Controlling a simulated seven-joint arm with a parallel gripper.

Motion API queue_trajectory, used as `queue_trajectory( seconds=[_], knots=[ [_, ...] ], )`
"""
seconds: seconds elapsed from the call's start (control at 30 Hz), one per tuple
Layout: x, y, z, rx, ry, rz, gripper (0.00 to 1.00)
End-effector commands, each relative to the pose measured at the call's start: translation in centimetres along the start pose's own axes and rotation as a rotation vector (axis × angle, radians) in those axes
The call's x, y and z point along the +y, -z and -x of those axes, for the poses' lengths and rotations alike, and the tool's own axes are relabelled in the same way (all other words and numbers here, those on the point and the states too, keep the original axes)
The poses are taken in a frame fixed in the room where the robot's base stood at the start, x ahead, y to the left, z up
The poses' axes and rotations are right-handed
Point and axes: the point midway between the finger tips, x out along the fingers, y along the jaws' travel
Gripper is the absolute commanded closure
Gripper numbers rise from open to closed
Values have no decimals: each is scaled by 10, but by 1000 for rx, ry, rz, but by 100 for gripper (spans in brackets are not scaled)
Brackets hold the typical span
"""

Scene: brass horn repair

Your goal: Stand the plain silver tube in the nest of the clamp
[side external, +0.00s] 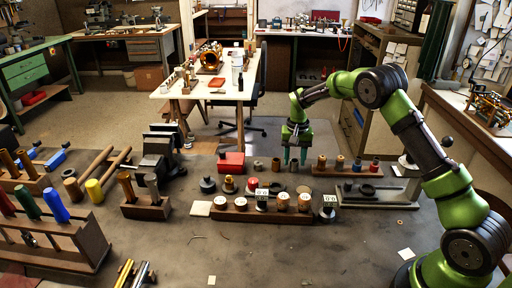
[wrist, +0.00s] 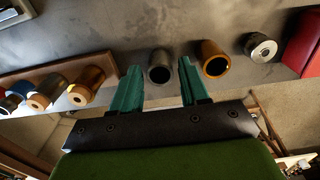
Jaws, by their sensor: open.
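My gripper (side external: 295,161) is open and points down at the far side of the bench. In the wrist view its two teal fingers (wrist: 158,66) are apart, with a plain dark-grey metal tube (wrist: 160,67), apparently the silver tube, standing at the gap between their tips. I cannot tell whether either finger touches it. A brass tube (wrist: 213,59) and a ridged silver cylinder (wrist: 260,47) stand beside it. A grey fixture (side external: 378,195) at right, with a dark ring (side external: 367,190) on it, looks like the clamp and its nest. The wrist view does not show it.
A red box (side external: 231,162) stands left of the tubes. A wooden rack (side external: 345,171) with several rings or bushings is close on the right. A longer rack (side external: 240,212) lies in front, with small pots nearby. The front middle of the bench is mostly clear.

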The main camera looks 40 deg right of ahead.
Motion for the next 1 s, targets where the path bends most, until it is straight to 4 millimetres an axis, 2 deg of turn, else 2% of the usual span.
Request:
queue_trajectory(
  seconds=[0.67,0.93,0.97,1.0],
  knots=[
    [0,0,-3,0,0,0,55],
    [0,0,-3,0,0,0,95],
    [0,0,-3,0,0,0,99],
    [0,0,-2,0,0,0,99]
  ],
)
